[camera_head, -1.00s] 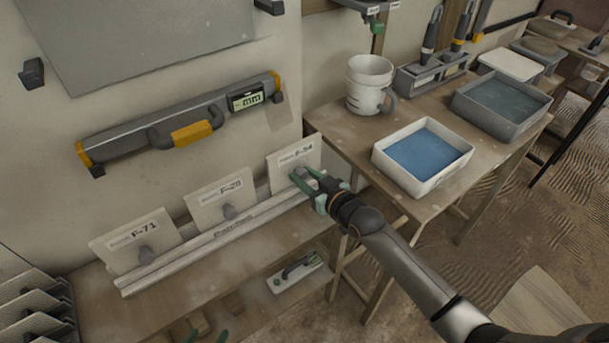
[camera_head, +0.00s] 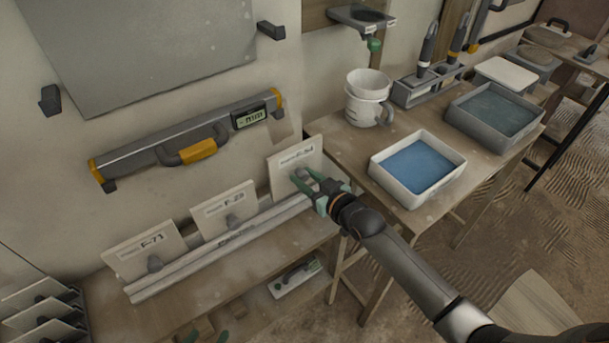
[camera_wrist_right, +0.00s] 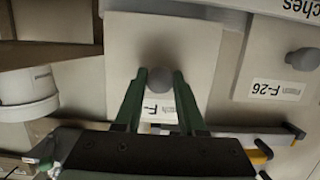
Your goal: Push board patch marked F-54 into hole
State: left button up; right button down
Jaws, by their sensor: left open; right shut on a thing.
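The board patch F-54 (camera_head: 296,168) is a pale square plate with a grey knob, leaning in the right-hand place of a white rack (camera_head: 235,243). My right gripper (camera_head: 308,183) is shut on its knob (camera_wrist_right: 160,79); the fingers partly cover the label in the right wrist view. The patch still stands in the rack. No hole in the wall can be made out.
Patch F-71 (camera_head: 146,250) and a middle patch (camera_head: 224,210), labelled F-26 in the wrist view, share the rack. A spirit level (camera_head: 185,140) and a grey sheet (camera_head: 150,45) are on the wall.

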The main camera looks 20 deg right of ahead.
jog(key=p+v, duration=0.1)
jog(key=v, duration=0.1)
jog(key=shift+s+d+p, duration=0.15)
jog(key=shift+s+p, duration=0.2)
jog(key=shift+s, duration=0.05)
jog(key=shift+s+d+f+p, duration=0.1)
jog(key=shift+s+d+p, duration=0.2)
jog(key=shift+s, duration=0.35)
jog(key=shift+s+d+f+p, duration=0.1)
jog(key=shift+s+d+p, duration=0.2)
jog(key=shift+s, duration=0.4)
jog(key=shift+a, duration=0.15)
